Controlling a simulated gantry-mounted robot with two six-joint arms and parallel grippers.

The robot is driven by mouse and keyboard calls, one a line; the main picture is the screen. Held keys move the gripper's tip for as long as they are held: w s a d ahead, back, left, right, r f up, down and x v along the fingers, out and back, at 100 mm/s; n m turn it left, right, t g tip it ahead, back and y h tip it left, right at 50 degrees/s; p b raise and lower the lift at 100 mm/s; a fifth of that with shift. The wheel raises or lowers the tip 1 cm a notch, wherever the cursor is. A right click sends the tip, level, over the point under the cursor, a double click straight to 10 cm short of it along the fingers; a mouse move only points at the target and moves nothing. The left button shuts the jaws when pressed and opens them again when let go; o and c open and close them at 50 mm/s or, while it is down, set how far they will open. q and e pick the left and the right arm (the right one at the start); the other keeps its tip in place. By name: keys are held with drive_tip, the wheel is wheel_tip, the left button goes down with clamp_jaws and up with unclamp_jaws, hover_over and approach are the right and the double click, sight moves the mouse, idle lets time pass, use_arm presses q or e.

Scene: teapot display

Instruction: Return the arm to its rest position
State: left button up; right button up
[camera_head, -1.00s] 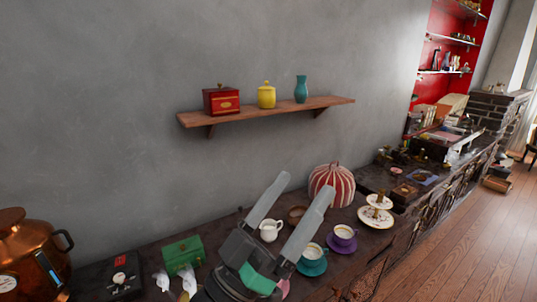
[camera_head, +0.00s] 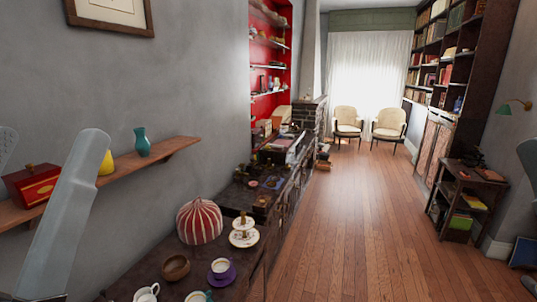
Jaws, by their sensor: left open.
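My left gripper (camera_head: 50,143) shows at the left edge of the head view, raised in front of the wall shelf. It is open, with nothing seen between its two pale grey fingers. One long finger stands upright and hides part of the shelf. The other is mostly cut off by the picture's left edge. The rest of the left arm is out of view.
The wall shelf (camera_head: 160,152) holds a red box (camera_head: 30,184), a yellow jar partly hidden by the finger, and a teal vase (camera_head: 142,143). The counter below bears a red-striped dome (camera_head: 199,221), a tiered stand (camera_head: 243,238), a bowl (camera_head: 175,267) and cups. The wooden floor (camera_head: 345,220) is clear.

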wheel_tip(320, 180, up, 29)
drive_tip(key=p, duration=2.5)
wheel_tip(320, 180, down, 52)
drive_tip(key=b, duration=5.1)
drive_tip(key=shift+b, duration=0.4)
